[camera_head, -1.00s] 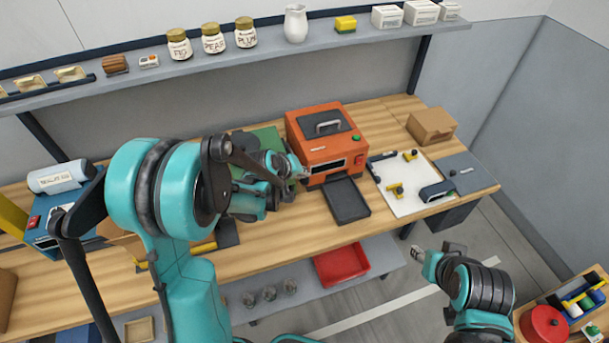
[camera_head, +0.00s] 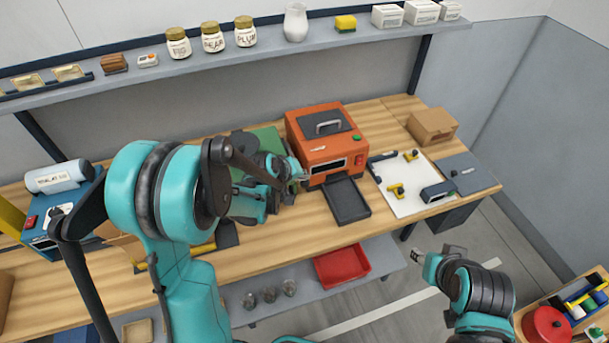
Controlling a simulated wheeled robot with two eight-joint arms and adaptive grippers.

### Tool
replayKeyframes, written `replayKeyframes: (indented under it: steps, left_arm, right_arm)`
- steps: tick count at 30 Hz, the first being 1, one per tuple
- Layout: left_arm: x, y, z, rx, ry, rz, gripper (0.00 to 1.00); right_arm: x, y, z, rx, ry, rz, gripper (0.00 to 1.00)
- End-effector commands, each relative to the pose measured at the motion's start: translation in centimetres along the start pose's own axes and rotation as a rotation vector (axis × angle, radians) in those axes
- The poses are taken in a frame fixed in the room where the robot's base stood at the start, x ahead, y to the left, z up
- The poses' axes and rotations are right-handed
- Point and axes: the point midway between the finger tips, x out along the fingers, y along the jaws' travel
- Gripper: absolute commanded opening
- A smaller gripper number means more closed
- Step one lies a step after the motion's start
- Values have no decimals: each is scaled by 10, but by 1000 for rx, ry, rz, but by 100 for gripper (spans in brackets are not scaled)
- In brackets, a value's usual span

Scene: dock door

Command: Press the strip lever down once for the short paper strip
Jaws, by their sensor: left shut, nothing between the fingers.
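My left gripper (camera_head: 302,173) is shut and empty, beside the lower left front corner of the orange machine (camera_head: 313,131). I cannot tell whether it touches the machine. The orange machine has a dark front slot, a green button and a red control (camera_head: 360,160). A blue machine (camera_head: 43,236) with a white roll (camera_head: 58,177) and a red switch stands at the left, partly hidden by my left arm. I cannot make out a strip lever or a paper strip. My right gripper (camera_head: 422,259) is over the floor, away from the bench; its jaws are too small to read.
A black tray (camera_head: 347,202) lies before the orange machine. A white board (camera_head: 407,203) with yellow pieces and a cardboard box (camera_head: 431,126) are to its right. A shelf (camera_head: 270,53) with jars runs above. A red bin (camera_head: 341,268) sits below.

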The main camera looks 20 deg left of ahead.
Motion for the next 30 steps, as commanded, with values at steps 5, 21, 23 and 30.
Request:
replayKeyframes:
  steps: [5,21,23,30]
  left_arm:
    - [2,-1,2,0,-1,0,0]
    - [6,-5,5,0,-1,0,0]
    - [7,-5,5,0,-1,0,0]
    - [9,-6,7,0,-1,0,0]
  right_arm:
    - [2,0,2,0,0,0,40]
    - [7,0,5,0,0,0,40]
    - [8,0,5,0,0,0,40]
    - [10,0,7,0,0,0,40]
